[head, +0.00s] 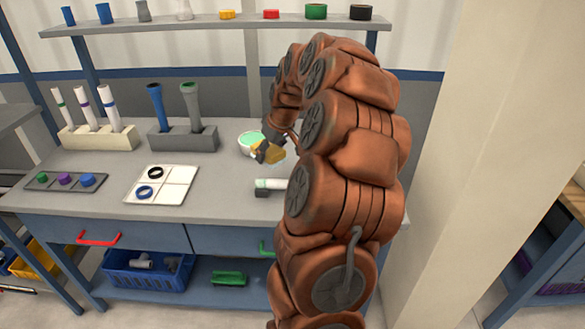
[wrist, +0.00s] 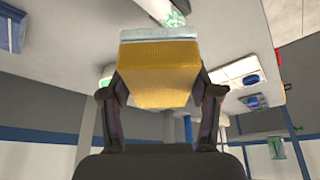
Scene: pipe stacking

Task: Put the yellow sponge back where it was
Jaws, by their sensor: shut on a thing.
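My gripper (wrist: 163,92) is shut on the yellow sponge (wrist: 160,68); one finger presses each side of it. The sponge has a pale, greyish layer along one edge. In the head view the sponge (head: 272,154) shows as a small yellow block at the end of my arm, above the right part of the workbench (head: 225,180). It appears beside the front right of a white bowl with a green inside (head: 250,139). I cannot tell how high it is above the bench. My arm hides part of the bench on the right.
A white pipe with a dark end (head: 268,185) lies in front of the sponge. A white divided tray (head: 173,184) with rings, a grey holder (head: 184,139) with two pipes, and a beige holder (head: 98,138) stand further left. A shelf (head: 215,24) runs above the back.

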